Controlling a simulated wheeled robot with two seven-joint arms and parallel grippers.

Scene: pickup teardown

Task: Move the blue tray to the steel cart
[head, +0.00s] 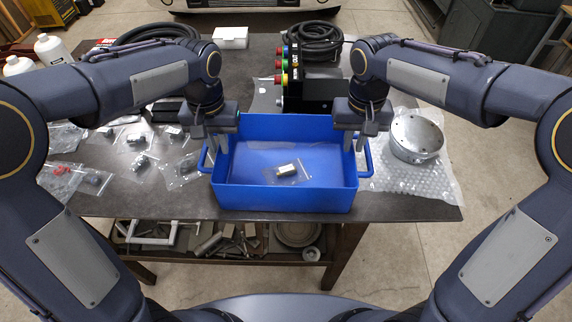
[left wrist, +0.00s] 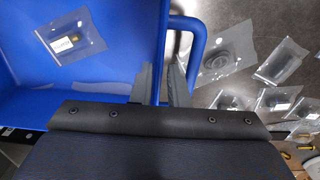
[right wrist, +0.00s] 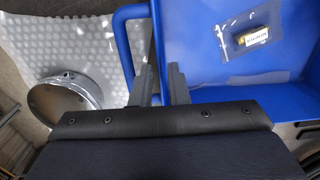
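The blue tray (head: 285,197) sits on the dark table near its front edge. My right gripper (head: 356,142) is at the right side in the same way, fingers straddling the wall by the right handle (right wrist: 122,48). Both grippers look open, with small gaps beside the wall. I do not make out the steel cart.
Several bagged parts (head: 140,162) lie left of the tray. A round metal part (head: 416,138) on bubble wrap stands close on the right. A black box with coiled cable (head: 308,82) stands behind. A shelf under the table (head: 215,240) holds loose parts.

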